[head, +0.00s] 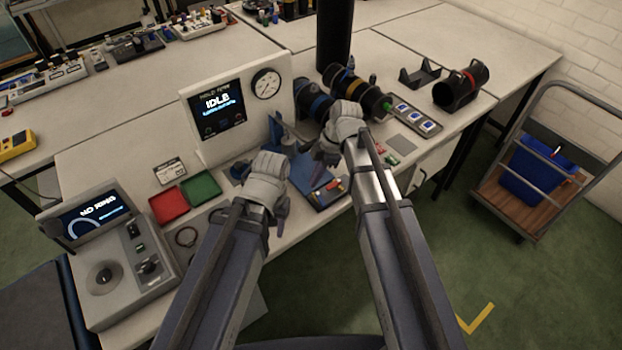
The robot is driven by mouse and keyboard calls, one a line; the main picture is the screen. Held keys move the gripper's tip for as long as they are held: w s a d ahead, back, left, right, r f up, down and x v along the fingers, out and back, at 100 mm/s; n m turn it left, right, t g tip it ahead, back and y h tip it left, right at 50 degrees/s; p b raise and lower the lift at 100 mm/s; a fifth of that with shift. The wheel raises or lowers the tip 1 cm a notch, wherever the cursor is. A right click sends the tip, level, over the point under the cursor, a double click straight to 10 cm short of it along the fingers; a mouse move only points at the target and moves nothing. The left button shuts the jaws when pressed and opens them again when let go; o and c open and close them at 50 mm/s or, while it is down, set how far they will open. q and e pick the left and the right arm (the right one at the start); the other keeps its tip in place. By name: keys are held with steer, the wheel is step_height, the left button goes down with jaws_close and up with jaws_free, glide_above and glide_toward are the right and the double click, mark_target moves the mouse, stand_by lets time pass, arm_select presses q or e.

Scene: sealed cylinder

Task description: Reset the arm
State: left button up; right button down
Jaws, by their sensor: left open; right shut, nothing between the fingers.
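My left gripper (283,165) is over the front of the bench, near the blue fixture (322,193); its jaws are open, and no object shows in them. My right gripper (325,150) is further right and higher in the picture, in front of the dark cylinder parts; it is shut with nothing held. Another dark cylinder with a red band (462,88) rests at the right.
A "NO RING" console (110,270) is front left. A cart with a blue bin (541,172) stands right.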

mark_target(322, 201)
steer(key=shift+r, duration=0.2)
stand_by(0.4)
steer(key=s+f+m+h, duration=0.1)
steer(key=s+m+h, duration=0.4)
steer(key=s+m, duration=0.9)
steer(key=m, duration=0.2)
steer(key=shift+a+m+t, duration=0.3)
steer(key=c, duration=0.9)
jaws_free()
steer(key=shift+y, duration=0.6)
steer(key=w+d, duration=0.1)
steer(key=w, duration=0.8)
steer(key=w+d, duration=0.1)
steer(key=w, duration=0.3)
steer(key=shift+w+d+f, duration=0.2)
steer(key=shift+d, duration=0.1)
steer(key=shift+o, duration=0.4)
steer(key=shift+w+d, duration=0.15)
steer(key=shift+s, duration=0.2)
step_height(322, 201, down, 8)
steer(key=b, duration=0.8)
steer(key=shift+r, duration=0.1)
